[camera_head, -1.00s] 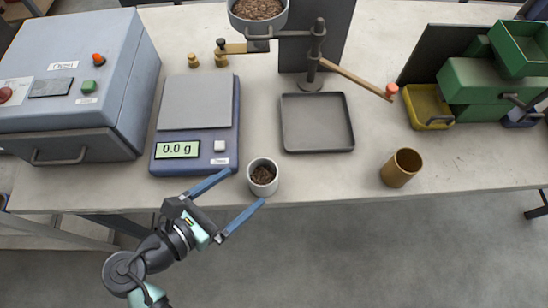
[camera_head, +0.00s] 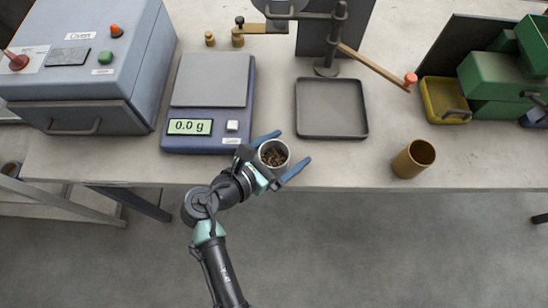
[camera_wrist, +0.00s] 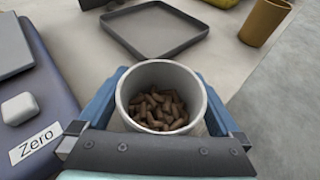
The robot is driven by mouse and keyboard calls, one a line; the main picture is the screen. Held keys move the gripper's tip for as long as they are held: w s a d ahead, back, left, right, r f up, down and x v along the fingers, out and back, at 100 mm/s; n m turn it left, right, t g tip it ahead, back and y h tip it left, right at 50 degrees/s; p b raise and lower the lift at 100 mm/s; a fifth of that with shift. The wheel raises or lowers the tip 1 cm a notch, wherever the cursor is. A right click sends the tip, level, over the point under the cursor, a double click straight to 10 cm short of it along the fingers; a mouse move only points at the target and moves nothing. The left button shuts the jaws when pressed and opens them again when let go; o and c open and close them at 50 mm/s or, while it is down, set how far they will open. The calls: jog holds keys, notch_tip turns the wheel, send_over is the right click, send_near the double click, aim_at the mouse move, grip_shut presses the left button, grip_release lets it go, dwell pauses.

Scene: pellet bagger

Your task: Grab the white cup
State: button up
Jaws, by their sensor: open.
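The white cup (camera_head: 274,146) stands upright near the front edge of the table, with brown pellets inside. My gripper (camera_head: 281,153) is at the cup with one blue finger on each side of it. In the wrist view the white cup (camera_wrist: 161,82) sits between the fingers, close to the gripper's palm. The fingers are open around the cup; the lower part of the cup is hidden, and I cannot tell whether either finger touches it.
The scale (camera_head: 209,139), reading 0.0 g, stands just left of the cup. A grey tray (camera_head: 332,134) lies behind it to the right. A brown cup (camera_head: 412,159) stands farther right near the edge. Clear tabletop lies between the tray and the brown cup.

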jog(key=c, duration=1.3)
jog(key=shift+r, duration=0.1)
jog(key=shift+c, duration=0.2)
